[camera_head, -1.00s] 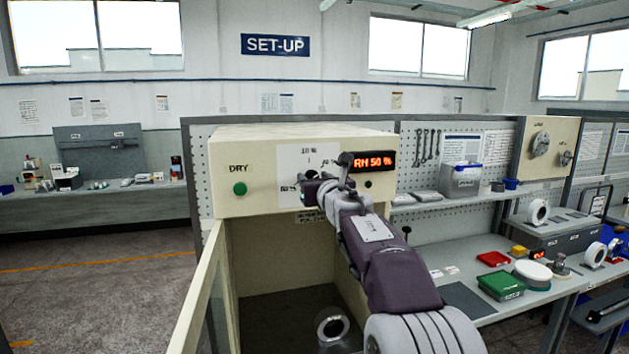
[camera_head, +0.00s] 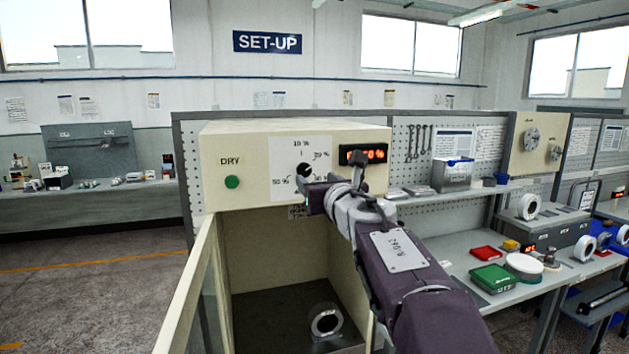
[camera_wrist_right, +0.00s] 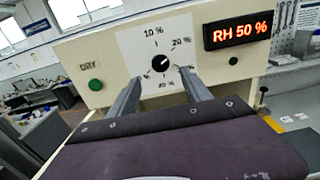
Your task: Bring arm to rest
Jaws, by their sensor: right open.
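My right arm reaches up from the lower right in the head view, its gripper (camera_head: 318,188) in front of the cream cabinet's control panel (camera_head: 250,155). In the right wrist view the two fingers (camera_wrist_right: 160,95) are spread apart and empty, with the black dial knob (camera_wrist_right: 162,64) beyond and between them. The knob (camera_head: 304,170) also shows just above the gripper in the head view. The red display (camera_wrist_right: 238,30) reads RH 50 %. My left gripper is not in view.
The cabinet's door (camera_head: 190,290) stands open at the left. A white spool (camera_head: 326,321) sits inside on the floor of the chamber. A bench at the right holds a green box (camera_head: 493,278), a red tray (camera_head: 487,254) and other spools. A green button (camera_head: 232,182) is on the panel.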

